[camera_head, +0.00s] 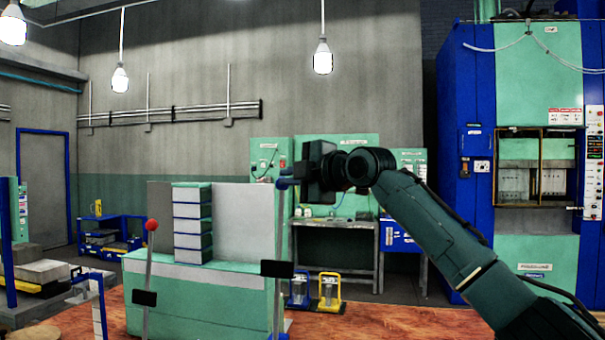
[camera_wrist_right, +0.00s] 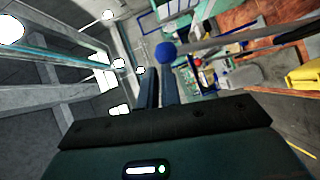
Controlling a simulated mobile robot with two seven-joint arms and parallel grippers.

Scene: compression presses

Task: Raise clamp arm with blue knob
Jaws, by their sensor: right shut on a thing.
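The clamp arm with the blue knob (camera_head: 278,235) stands upright at the right end of the green press in the head view, with a black pad (camera_head: 277,268) low on it. Its blue knob (camera_wrist_right: 166,53) shows at my fingertips in the wrist view, with the grey bar (camera_wrist_right: 235,40) running off to the right. My right gripper (camera_head: 288,183) reaches in from the right at the top of this arm. Its fingers (camera_wrist_right: 160,72) are shut on the blue knob end. The exact contact is partly hidden. My left gripper is not in view.
A second clamp arm with a red knob (camera_head: 152,225) stands at the left end of the green press (camera_head: 200,290). A workbench (camera_head: 335,222) and a tall blue cabinet (camera_head: 467,130) stand farther back.

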